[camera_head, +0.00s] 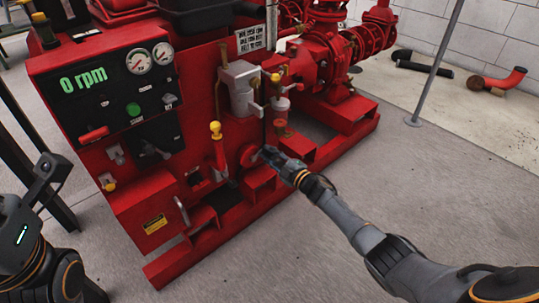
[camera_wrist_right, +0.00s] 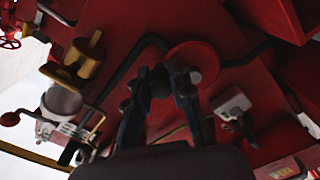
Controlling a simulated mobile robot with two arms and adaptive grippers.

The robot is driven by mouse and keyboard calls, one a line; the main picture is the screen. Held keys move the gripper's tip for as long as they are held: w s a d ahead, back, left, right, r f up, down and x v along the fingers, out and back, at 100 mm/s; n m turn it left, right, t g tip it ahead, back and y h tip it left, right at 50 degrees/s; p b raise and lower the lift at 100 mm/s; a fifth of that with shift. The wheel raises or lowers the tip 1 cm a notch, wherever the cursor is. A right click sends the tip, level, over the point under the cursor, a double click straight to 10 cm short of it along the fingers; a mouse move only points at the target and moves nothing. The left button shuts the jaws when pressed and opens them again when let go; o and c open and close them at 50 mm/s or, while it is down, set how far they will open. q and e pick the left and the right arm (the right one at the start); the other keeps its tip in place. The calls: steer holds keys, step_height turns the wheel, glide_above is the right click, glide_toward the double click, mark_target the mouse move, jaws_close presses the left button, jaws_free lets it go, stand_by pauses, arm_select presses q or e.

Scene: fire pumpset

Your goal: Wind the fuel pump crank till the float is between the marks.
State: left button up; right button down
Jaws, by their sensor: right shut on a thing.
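The fuel pump crank has a red round disc (camera_wrist_right: 192,62) with a dark arm and grip on the red pumpset's front. My right gripper (camera_wrist_right: 160,84) is shut on the dark grip beside the disc. In the head view the right gripper (camera_head: 266,155) is low on the machine's front, and its fingers hide most of the crank. A clear sight glass (camera_head: 281,105) with red at its foot stands just above. I cannot make out the float or the marks. Part of my left arm (camera_head: 45,240) shows at the lower left; its fingers are not clear.
The control panel (camera_head: 115,85) reads 0 rpm. A yellow-topped red lever (camera_head: 217,145) stands left of the crank, and a grey box (camera_head: 240,85) is above it. Red base rails (camera_head: 225,220) lie below. A metal post (camera_head: 440,65) stands at right. The floor in front is clear.

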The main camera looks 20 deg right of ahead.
steer(key=shift+d, duration=0.1)
steer(key=c, duration=1.2)
jaws_free()
steer(key=shift+o, duration=0.2)
steer(key=v, duration=1.2)
